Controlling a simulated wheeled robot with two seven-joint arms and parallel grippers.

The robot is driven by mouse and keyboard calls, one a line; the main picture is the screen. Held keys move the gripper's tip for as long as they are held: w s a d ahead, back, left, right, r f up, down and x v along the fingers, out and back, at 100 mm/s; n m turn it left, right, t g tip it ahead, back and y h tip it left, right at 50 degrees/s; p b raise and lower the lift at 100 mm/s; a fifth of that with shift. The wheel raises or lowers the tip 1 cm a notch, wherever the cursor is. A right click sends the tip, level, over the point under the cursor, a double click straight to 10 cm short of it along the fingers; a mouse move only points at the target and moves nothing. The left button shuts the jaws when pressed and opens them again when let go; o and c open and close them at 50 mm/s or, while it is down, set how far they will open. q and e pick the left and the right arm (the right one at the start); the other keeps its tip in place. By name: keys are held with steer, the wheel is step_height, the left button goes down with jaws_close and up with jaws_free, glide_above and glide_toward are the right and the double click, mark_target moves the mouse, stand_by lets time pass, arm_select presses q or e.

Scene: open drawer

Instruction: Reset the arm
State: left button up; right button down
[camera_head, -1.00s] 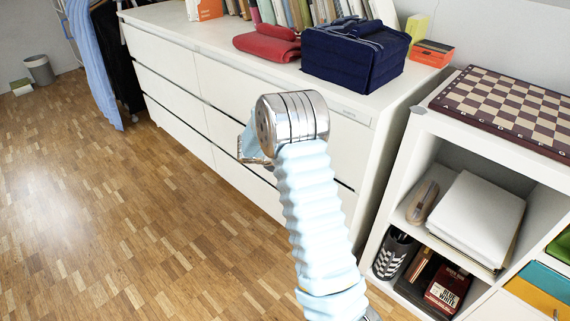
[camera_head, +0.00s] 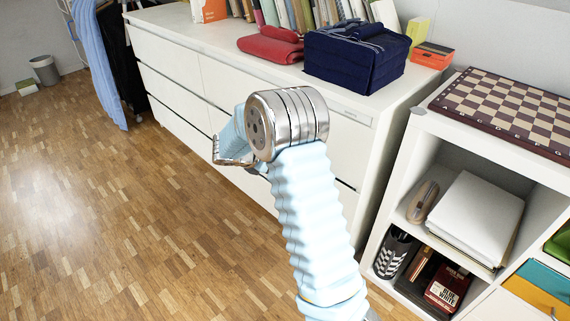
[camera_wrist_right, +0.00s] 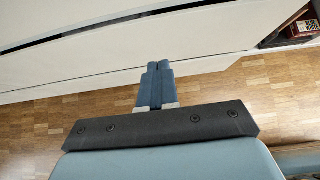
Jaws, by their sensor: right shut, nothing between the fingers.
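My right arm reaches up from the lower edge of the head view, with a pale blue ribbed sleeve and a silver joint. My right gripper, in the right wrist view (camera_wrist_right: 158,68), is shut and empty, its blue fingers together. It is apart from the white dresser front (camera_wrist_right: 200,47) and above the wooden floor. In the head view the silver joint hides most of the right gripper. The white dresser (camera_head: 180,65) has wide drawers, and the ones I can see look closed. My left gripper is not in view.
A dark blue fabric box (camera_head: 352,62) and folded red cloth (camera_head: 270,47) lie on the dresser top, in front of books. A white cube shelf (camera_head: 410,165) stands at right with a chessboard (camera_head: 505,108) on top. The wooden floor (camera_head: 120,220) at left is clear.

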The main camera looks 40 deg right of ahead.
steer(key=s+a+f+m+g+y, duration=0.1)
steer(key=s+a+f+m+y, duration=0.3)
steer(key=a+f, duration=0.7)
steer(key=s+a+f+m+y, duration=0.2)
steer(key=s+a+f+y, duration=0.5)
steer(key=a, duration=0.6)
steer(key=s+a+f+m+y, duration=0.1)
steer(key=s+a+f+m, duration=0.2)
steer(key=s+a+m, duration=0.2)
steer(key=s+a+f+m+t+y, duration=0.1)
steer(key=s+a+f+m, duration=0.2)
steer(key=s+a+m, duration=0.2)
steer(key=a+m, duration=0.3)
steer(key=m, duration=0.1)
steer(key=shift+f+y, duration=0.4)
